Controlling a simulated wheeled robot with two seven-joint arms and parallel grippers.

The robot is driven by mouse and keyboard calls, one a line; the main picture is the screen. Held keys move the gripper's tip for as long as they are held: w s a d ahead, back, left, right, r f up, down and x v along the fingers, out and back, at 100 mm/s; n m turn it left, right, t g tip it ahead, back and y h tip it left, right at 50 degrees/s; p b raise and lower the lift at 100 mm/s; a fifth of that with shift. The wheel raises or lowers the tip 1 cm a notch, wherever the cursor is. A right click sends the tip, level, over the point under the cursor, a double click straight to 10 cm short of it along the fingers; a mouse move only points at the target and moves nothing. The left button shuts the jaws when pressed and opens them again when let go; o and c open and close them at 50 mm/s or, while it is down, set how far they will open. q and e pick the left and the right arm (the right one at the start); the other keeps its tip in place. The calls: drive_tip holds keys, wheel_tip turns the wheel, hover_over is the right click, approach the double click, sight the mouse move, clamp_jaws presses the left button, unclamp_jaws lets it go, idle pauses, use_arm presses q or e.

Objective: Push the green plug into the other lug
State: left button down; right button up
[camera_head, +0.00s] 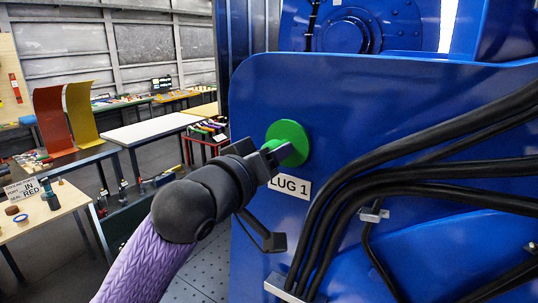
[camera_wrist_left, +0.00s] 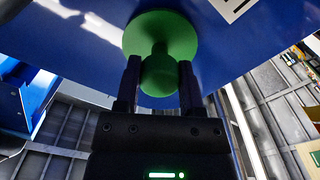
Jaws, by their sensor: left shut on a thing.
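The green plug (camera_head: 290,141) is a round disc with a knob, up against the blue panel (camera_head: 360,95) just above the "LUG 1" label (camera_head: 289,187). My left gripper (camera_head: 272,152) is shut on the plug's knob. In the left wrist view the two fingers of the left gripper (camera_wrist_left: 160,80) sit on either side of the green knob, and the plug's wide disc (camera_wrist_left: 160,35) lies at the blue surface (camera_wrist_left: 80,40). The hole behind the disc is hidden, so I cannot tell how deep the plug sits. My right gripper is not in view.
Thick black cables (camera_head: 420,165) run across the blue machine to the right of the plug. At the left, a wooden table (camera_head: 45,215) holds small parts and a sign (camera_head: 22,189). A white-topped table (camera_head: 150,128) stands further back. Grey floor shows below the panel.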

use_arm(q)
drive_tip(key=shift+w+d+r, duration=0.1)
drive_tip(key=shift+w+d, duration=0.1)
drive_tip(key=shift+w, duration=0.05)
drive_tip(key=shift+c, duration=0.6)
unclamp_jaws()
drive_tip(key=shift+s+a, duration=0.25)
drive_tip(key=shift+s, duration=0.1)
drive_tip(key=b+v, duration=0.2)
drive_tip(key=v, duration=0.7)
drive_tip(key=shift+b, duration=0.4)
